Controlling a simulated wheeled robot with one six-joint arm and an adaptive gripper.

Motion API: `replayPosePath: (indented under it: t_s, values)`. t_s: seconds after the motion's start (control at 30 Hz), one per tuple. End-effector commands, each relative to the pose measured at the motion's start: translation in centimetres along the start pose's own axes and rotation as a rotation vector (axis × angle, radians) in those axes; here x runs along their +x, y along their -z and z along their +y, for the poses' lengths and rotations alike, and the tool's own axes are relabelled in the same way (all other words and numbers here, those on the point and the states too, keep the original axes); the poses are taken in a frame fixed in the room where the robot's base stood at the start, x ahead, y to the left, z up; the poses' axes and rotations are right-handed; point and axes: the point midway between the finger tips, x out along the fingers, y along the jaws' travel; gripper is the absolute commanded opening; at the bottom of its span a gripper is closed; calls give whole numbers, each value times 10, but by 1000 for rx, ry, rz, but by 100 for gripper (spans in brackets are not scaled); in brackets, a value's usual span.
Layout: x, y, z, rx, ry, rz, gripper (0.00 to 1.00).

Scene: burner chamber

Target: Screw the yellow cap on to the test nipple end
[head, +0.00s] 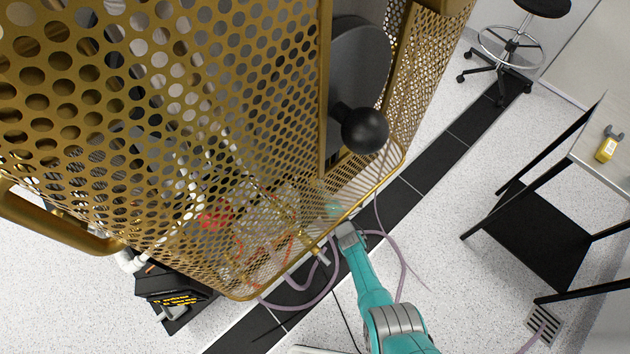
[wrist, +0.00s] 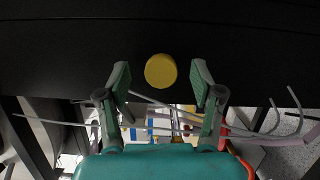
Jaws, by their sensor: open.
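The round yellow cap (wrist: 160,71) shows face-on in the wrist view, in front of a black surface. My gripper (wrist: 160,84) is open, with one green-padded finger on each side of the cap. Gaps show between the cap and both fingers, so it is not gripped. Whether the cap sits on anything behind it is hidden. I cannot make out the test nipple end in either view. In the head view my teal arm reaches to the lower edge of the brass perforated guard (head: 240,110), and the fingers cannot be made out clearly there.
A black ball knob (head: 365,130) stands out beside the guard. Mauve hoses (head: 402,262) lie near my arm. A table (head: 600,165) with a yellow device (head: 607,146) on it stands at right. A stool (head: 512,45) is at the back. Open floor lies between guard and table.

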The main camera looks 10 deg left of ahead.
Motion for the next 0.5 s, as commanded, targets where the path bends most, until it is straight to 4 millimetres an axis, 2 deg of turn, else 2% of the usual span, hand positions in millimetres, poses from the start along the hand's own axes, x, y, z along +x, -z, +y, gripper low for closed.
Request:
replayPosePath:
  t_s: [0.37, 0.5]
  values:
    - [0, 0, 0, -23, -7, 0, 66]
    - [1, 0, 0, -87, -26, 0, 66]
